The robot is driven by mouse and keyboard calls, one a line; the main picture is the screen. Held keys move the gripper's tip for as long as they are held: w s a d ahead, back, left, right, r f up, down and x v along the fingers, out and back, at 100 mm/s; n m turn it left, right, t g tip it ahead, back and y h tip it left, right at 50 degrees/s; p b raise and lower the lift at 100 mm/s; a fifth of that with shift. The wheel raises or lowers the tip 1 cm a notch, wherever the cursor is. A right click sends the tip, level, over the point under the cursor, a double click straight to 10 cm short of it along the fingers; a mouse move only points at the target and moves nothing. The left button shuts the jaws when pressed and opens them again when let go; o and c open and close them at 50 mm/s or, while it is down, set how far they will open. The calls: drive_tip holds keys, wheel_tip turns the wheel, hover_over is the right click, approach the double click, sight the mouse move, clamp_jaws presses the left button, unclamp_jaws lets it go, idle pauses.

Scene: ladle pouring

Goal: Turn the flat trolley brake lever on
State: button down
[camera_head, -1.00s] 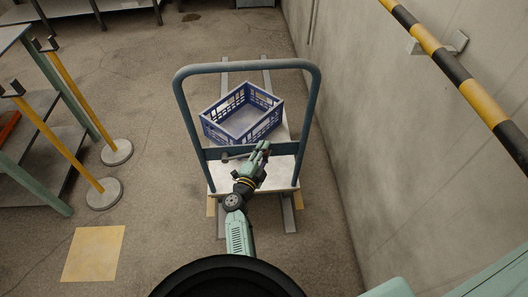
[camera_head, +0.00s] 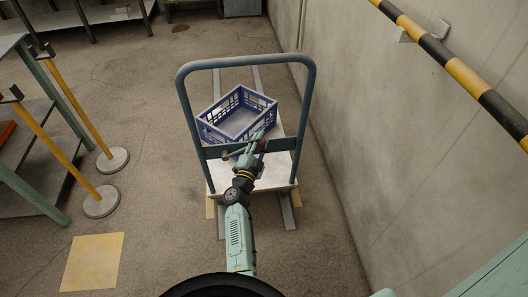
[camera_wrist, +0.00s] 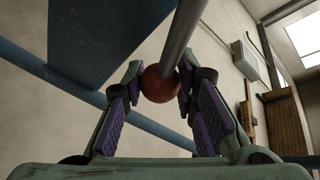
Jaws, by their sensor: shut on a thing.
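The flat trolley stands on the floor with its blue-grey tube handle (camera_head: 246,62) upright and its pale deck (camera_head: 225,178) below. The brake lever (camera_head: 234,153) is a thin grey rod at the handle's crossbar. In the wrist view the lever's rod (camera_wrist: 183,35) ends in a red ball knob (camera_wrist: 160,86). My gripper (camera_head: 262,138) reaches the crossbar from the near side. In the wrist view my gripper (camera_wrist: 161,78) has its purple-padded fingers on both sides of the knob, shut on it. In the head view my gripper hides part of the lever.
A blue crate (camera_head: 237,116) sits on the trolley behind the crossbar. A wall with a black-and-yellow rail (camera_head: 455,65) runs along the right. Two yellow posts (camera_head: 75,120) and a table stand at the left.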

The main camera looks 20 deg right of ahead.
drive_tip(key=shift+w+a+r+n, duration=0.1)
drive_tip(key=shift+a+r+n, duration=0.15)
drive_tip(key=shift+r, duration=0.2)
drive_tip(key=shift+a+r+n, duration=0.1)
drive_tip(key=shift+r+n, duration=0.15)
drive_tip(key=shift+r, duration=0.2)
drive_tip(key=a+r+n+t, duration=0.1)
drive_tip(key=a+r+n, duration=0.1)
drive_tip(key=w+a+r+n+t, duration=0.1)
drive_tip(key=a+r+n+t, duration=0.1)
drive_tip(key=n, duration=0.1)
drive_tip(key=shift+w+n, duration=0.2)
drive_tip(key=shift+n, duration=0.1)
drive_tip(key=w+a+r+n+t+y+b, duration=0.2)
drive_tip(key=a+n+t+y+b, duration=0.1)
drive_tip(key=a+n, duration=0.5)
drive_tip(key=shift+w+a+r+n+t+y, duration=0.2)
drive_tip(key=shift+a+r+n+t+y, duration=0.2)
drive_tip(key=shift+n+t+y, duration=0.75)
drive_tip(key=shift+n+g+h, duration=0.25)
drive_tip(key=shift+n, duration=0.1)
drive_tip(key=c, duration=1.3)
unclamp_jaws()
